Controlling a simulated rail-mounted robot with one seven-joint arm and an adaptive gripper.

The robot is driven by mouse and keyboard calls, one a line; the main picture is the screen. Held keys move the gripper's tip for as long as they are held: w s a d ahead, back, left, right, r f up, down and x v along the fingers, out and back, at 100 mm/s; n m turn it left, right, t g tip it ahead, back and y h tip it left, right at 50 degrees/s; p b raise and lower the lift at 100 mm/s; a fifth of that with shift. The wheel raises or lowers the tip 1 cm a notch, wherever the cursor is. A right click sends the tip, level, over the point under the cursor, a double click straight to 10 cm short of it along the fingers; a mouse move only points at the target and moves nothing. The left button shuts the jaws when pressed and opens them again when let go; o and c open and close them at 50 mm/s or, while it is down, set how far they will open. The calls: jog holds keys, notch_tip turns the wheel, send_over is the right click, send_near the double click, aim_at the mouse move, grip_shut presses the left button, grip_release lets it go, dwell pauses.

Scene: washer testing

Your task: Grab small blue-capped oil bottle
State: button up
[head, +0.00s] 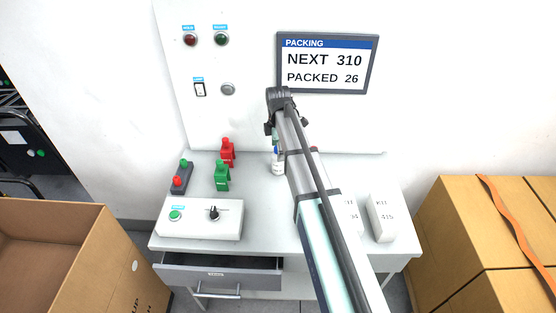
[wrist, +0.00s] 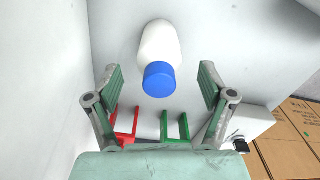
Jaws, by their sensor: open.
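The small oil bottle has a white body and a blue cap. In the head view the bottle (head: 278,168) stands on the white table near the back panel, partly covered by my arm. In the wrist view the white body (wrist: 160,42) and blue cap (wrist: 159,79) show at the top middle, with the cap toward my gripper. My gripper (wrist: 160,72) is open, one finger on each side of the bottle, with visible gaps and nothing held. In the head view my gripper (head: 272,129) is just above the bottle, and its fingers are mostly hidden.
Red (head: 227,153) and green (head: 222,176) upright items stand left of the bottle. A control box (head: 190,228) with a knob is at front left, above an open drawer (head: 222,275). A white kit box (head: 382,220) is at the right. The back panel (head: 250,125) rises close behind.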

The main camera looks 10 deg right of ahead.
jog(key=shift+f+p, duration=1.15)
jog(key=shift+f, duration=1.55)
jog(key=c, duration=1.3)
